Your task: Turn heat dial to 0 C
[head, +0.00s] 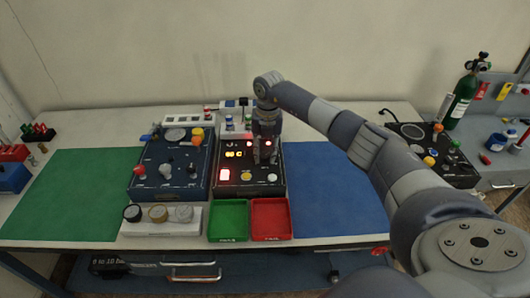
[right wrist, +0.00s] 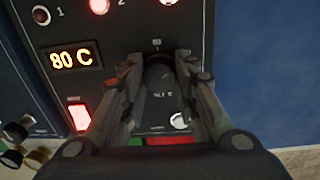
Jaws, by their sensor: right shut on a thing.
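The heat dial (right wrist: 159,80) is a dark round knob on the black control panel (right wrist: 228,20). My right gripper (right wrist: 160,62) points down at the panel with one finger on each side of the dial and is shut on it. In the head view the right gripper (head: 266,158) covers the dial. The orange display (right wrist: 75,57) left of the dial reads 80 C. A red square button (right wrist: 79,115) below the display is lit. My left gripper is in neither view.
A blue panel box (head: 170,185) with knobs stands left of the black one. Green (head: 228,220) and red (head: 270,219) trays sit in front. Green (head: 75,195) and blue (head: 335,190) mats lie clear at the sides. A green gas cylinder (head: 461,98) stands at right.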

